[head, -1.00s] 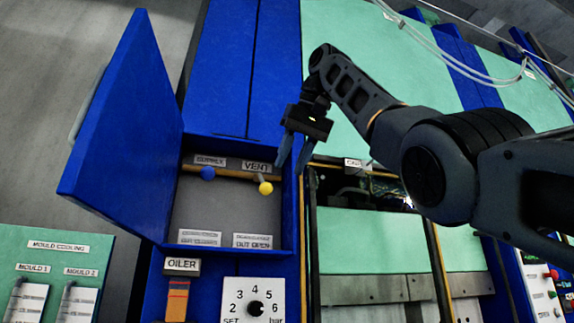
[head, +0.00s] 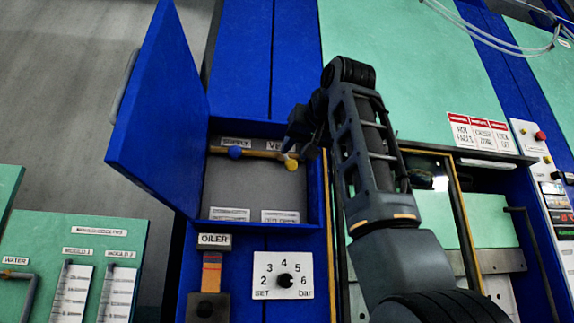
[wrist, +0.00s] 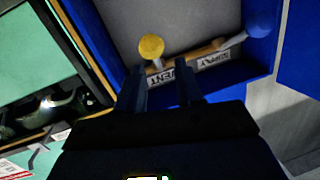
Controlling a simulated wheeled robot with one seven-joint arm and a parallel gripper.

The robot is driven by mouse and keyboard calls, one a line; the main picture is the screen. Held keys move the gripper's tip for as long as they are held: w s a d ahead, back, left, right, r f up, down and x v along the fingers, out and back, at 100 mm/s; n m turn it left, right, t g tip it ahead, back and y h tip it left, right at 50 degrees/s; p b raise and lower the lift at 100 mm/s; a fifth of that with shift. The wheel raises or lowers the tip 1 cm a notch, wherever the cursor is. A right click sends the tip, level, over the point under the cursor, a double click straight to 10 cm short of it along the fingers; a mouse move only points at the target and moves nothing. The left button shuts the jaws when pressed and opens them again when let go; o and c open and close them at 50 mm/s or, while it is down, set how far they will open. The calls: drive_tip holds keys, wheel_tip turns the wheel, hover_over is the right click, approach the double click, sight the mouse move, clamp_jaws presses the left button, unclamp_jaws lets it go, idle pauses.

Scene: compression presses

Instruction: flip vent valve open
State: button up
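The vent valve's yellow knob (head: 291,165) is on a short lever on the brass pipe (head: 262,153) inside an open blue box, at the right under the VENT label. It also shows in the wrist view (wrist: 151,46), just beyond my fingertips. The blue supply knob (head: 235,153) is on the same pipe to the left. My gripper (wrist: 160,76) is open, its two fingers apart, with the VENT label visible between them. In the head view my gripper (head: 292,143) is at the box's upper right, partly covering the VENT label. Whether a finger touches the lever is unclear.
The blue box door (head: 160,115) stands open on the left. The box's right wall (head: 316,195) is close to my gripper. A pressure dial (head: 284,281) and an oiler (head: 211,270) are below. The lower box interior is clear.

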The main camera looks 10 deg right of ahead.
sight(288, 158)
drive_tip(key=shift+m+t, duration=0.3)
drive_tip(key=shift+t, duration=0.2)
drive_tip(key=w+p, duration=0.1)
drive_tip(key=w, duration=0.1)
drive_tip(key=w+p, duration=0.1)
drive_tip(key=w, duration=0.2)
drive_tip(key=w+p, duration=0.1)
drive_tip(key=w, duration=0.1)
drive_tip(key=shift+w+a, duration=0.25)
drive_tip(key=shift+w, duration=0.05)
clamp_jaws()
drive_tip(key=shift+f, duration=0.1)
